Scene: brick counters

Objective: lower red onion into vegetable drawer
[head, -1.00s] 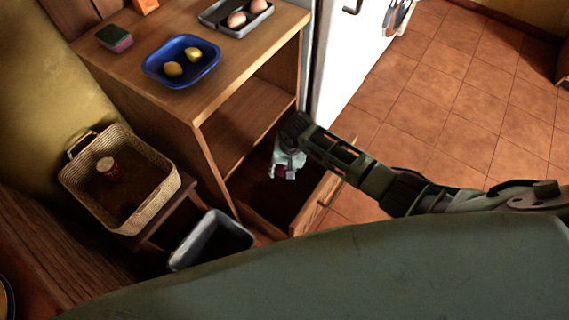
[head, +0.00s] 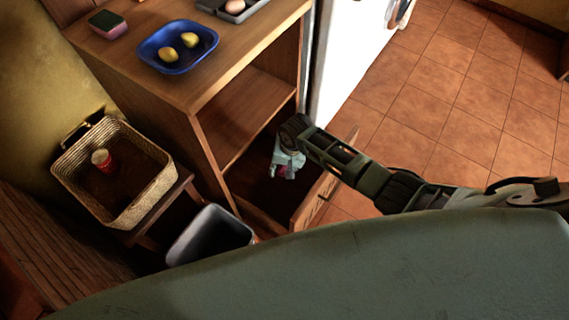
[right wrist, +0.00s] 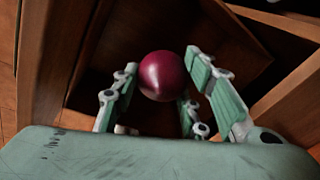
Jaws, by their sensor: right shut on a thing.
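The red onion (right wrist: 162,76) is round, dark purple-red and glossy. My right gripper (right wrist: 160,82) is shut on it, with fingers on both sides. In the head view the right gripper (head: 287,168) reaches down into the open vegetable drawer (head: 305,208) at the bottom of the wooden cabinet, and only a small bit of the onion (head: 281,171) shows. In the right wrist view the dark drawer interior lies behind the onion. I cannot tell how far the onion is above the drawer floor. My left gripper is not in view.
A blue tray (head: 153,62) with two yellow fruits stands on the cabinet top, near a sponge (head: 109,24). A wicker basket (head: 165,190) holding a red jar sits at left. A grey bin (head: 183,250) stands beside the drawer. Open tiled floor (head: 460,110) lies at right.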

